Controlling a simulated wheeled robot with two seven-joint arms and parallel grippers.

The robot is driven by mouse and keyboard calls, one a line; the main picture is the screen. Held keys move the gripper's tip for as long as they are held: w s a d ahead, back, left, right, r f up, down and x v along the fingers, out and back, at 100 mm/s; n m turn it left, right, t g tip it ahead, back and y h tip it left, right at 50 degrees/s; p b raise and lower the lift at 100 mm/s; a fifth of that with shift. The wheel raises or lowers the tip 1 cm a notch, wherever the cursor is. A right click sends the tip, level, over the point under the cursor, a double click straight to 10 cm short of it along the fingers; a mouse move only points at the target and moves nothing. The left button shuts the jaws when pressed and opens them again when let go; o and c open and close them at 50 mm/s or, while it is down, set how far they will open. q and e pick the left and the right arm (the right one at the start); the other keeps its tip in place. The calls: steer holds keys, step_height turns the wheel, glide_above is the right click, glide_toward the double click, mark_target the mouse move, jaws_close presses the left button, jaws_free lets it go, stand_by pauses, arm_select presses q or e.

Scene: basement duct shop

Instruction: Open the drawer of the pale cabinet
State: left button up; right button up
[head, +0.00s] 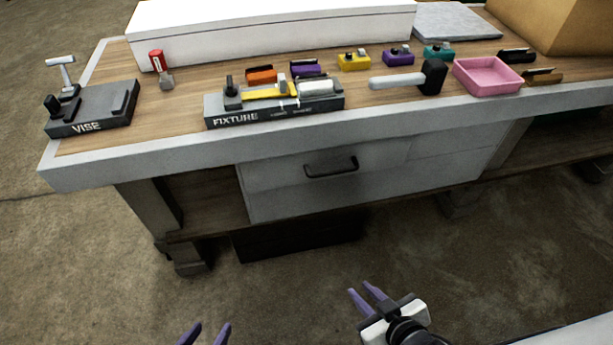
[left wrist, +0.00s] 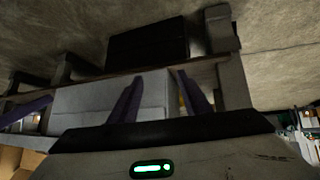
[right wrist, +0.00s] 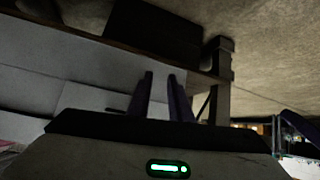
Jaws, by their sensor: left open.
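The pale cabinet (head: 360,198) sits under the workbench. Its drawer front (head: 280,175) carries a black bar handle (head: 331,167), and the drawer looks shut. My left gripper (head: 212,325) is open and empty at the bottom of the head view, low and in front of the cabinet, apart from it. My right gripper (head: 359,287) is empty with its purple fingers parted, below and slightly right of the handle, not touching it. The cabinet also shows in the left wrist view (left wrist: 85,100); the handle is not clear there.
The workbench top (head: 185,100) holds a vise (head: 92,108), a fixture (head: 275,112), a mallet (head: 410,79), a pink tray (head: 487,76) and several small coloured parts. A dark box (head: 300,238) is under the lower shelf. The floor before the cabinet is clear.

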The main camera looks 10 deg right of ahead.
steer(key=w+d+f+n+t+h+b, duration=0.1)
steer(key=w+d+f+n+t+b, duration=0.2)
steer(key=w+b, duration=0.4)
steer(key=n+t+b, duration=0.8)
steer(key=n+b, duration=0.4)
steer(key=b, duration=0.7)
glide_toward(333, 171)
arm_select(q)
steer(key=w+d+f+h, duration=0.1)
steer(key=d+f, duration=0.2)
steer(key=f, duration=0.4)
steer(key=w+d+f+m+g+h, duration=0.1)
steer(key=d+f+h, duration=0.1)
steer(key=d+f, duration=0.2)
step_height(333, 171, down, 3)
steer(key=shift+w+r, duration=0.1)
steer(key=shift+w, duration=0.25)
arm_select(e)
steer(key=x, duration=1)
steer(key=shift+f, duration=0.35)
arm_select(q)
steer(key=shift+d, duration=0.1)
arm_select(e)
jaws_close()
